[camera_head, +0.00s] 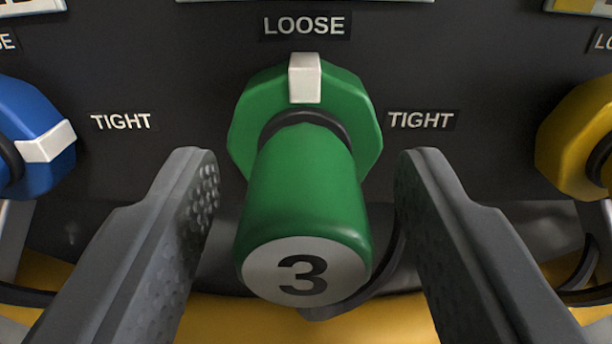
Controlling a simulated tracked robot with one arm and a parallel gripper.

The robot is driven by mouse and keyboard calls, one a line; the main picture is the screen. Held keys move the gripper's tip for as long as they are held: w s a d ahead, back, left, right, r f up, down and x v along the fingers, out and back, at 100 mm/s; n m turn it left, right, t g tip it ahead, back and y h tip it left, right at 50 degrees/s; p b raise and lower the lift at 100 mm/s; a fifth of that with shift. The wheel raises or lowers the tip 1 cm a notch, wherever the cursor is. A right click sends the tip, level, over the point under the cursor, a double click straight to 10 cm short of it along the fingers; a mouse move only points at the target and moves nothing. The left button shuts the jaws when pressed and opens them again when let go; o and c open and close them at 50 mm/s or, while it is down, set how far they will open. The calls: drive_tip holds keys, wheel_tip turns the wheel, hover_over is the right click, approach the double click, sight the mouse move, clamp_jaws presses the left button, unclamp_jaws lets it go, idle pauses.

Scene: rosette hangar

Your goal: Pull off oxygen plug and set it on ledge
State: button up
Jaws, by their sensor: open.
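A green plug (305,195) with a white end face marked "3" sticks out of the dark panel toward me, in the middle of the view. A green collar (362,125) surrounds its base, and the collar's white mark (305,78) points up at the "LOOSE" label. My gripper (305,165) is open, with one grey finger on each side of the plug. Gaps show between both fingers and the plug. No label in view reads oxygen. I cannot tell which surface is the ledge.
A blue collar (35,110) with its white mark turned right toward "TIGHT" is at the left edge. A yellow collar (572,135) is at the right edge. Below the panel (190,80) are a yellow surface (385,318) and dark cables, partly hidden by my fingers.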

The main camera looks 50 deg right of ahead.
sight(306, 278)
idle(0.3)
clamp_jaws()
drive_tip(key=shift+a, duration=0.15)
drive_tip(key=shift+p+v, duration=0.85)
drive_tip(key=shift+v, duration=2.1)
